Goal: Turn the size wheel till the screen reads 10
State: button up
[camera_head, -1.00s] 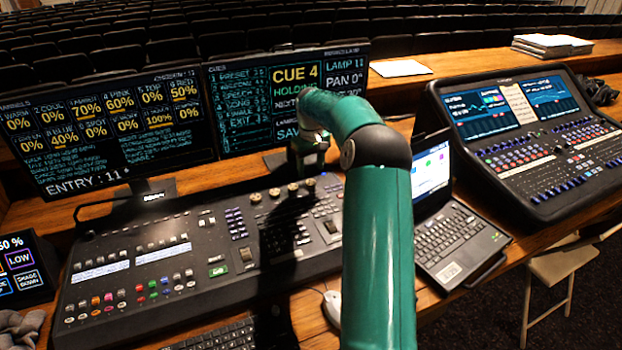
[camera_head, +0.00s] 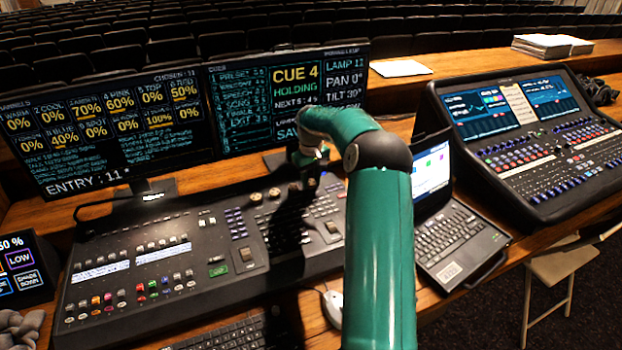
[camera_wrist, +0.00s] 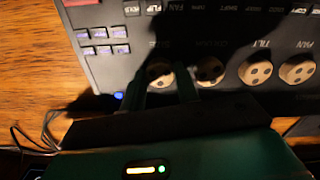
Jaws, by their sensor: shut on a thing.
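The size wheel (camera_wrist: 160,73) is a pale round knob with dark finger holes, under an upside-down SIZE label in the wrist view. My gripper (camera_wrist: 161,90) has one finger on each side of it and is shut on it. In the head view my gripper (camera_head: 310,180) reaches down to the right end of the wheel row and hides the size wheel. The right screen (camera_head: 290,95) reads CUE 4, HOLDING, LAMP 11, PAN 0° and TILT 30°. My arm covers the lines below these, and no size reading shows.
The colour wheel (camera_wrist: 208,71) is close beside the size wheel, with the tilt wheel (camera_wrist: 255,70) and pan wheel (camera_wrist: 297,72) beyond. The lighting desk (camera_head: 130,260) has many buttons. A laptop (camera_head: 445,240) and a sound mixer (camera_head: 530,140) stand to the right.

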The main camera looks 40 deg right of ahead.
aim_at(311, 182)
jog(key=shift+n, duration=0.3)
jog(key=n, duration=0.3)
jog(key=shift+n, duration=2)
jog(key=o, duration=1)
notch_tip(311, 182, up, 14)
jog(key=shift+f, duration=0.1)
